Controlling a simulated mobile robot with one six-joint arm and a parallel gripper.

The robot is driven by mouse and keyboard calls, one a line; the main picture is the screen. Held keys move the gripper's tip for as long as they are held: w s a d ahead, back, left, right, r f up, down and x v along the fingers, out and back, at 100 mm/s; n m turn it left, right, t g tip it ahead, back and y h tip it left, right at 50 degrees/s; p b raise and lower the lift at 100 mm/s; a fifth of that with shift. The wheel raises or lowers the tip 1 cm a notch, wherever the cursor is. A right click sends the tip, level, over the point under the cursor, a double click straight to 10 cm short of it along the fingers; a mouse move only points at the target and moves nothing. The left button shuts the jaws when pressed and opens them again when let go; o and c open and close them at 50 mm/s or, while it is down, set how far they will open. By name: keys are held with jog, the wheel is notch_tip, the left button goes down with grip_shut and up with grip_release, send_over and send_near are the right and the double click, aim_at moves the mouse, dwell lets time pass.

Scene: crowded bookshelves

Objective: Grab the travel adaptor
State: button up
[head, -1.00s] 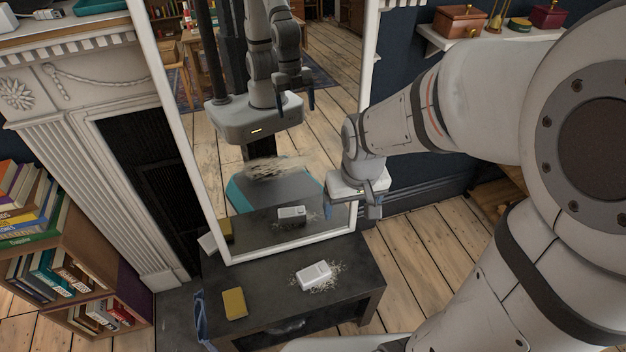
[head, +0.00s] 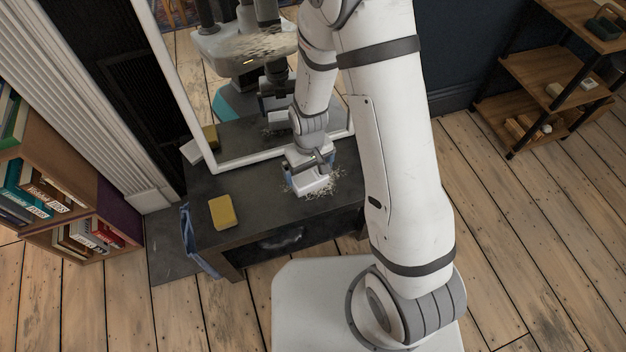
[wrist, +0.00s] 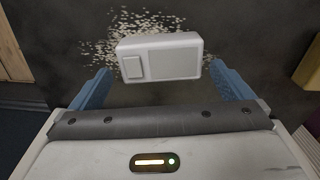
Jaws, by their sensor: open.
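The travel adaptor is a small white box (wrist: 160,57) with a square button and a grey panel. It lies on the dark table among pale crumbs, and its white body shows below my gripper in the head view (head: 313,187). My gripper (wrist: 166,88) is open, with blue fingers at the left and right of the adaptor in the wrist view. The adaptor sits near the fingertip ends, between them or just beyond; I cannot tell its exact depth. In the head view my gripper (head: 308,172) is right over the adaptor and partly hides it.
A yellow sponge-like block (head: 222,212) lies on the table (head: 260,208) to the left. A leaning mirror (head: 262,159) stands close behind. A blue cloth (head: 190,240) hangs at the left edge. Pale crumbs (wrist: 112,37) surround the adaptor.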

aim_at(309, 176)
notch_tip(309, 176, down, 5)
jog(key=shift+r+b, duration=0.2)
jog(key=shift+b, duration=0.55)
jog(key=shift+c, duration=0.6)
jog(key=c, duration=0.6)
jog(key=shift+c, duration=0.2)
jog(key=shift+r, duration=0.1)
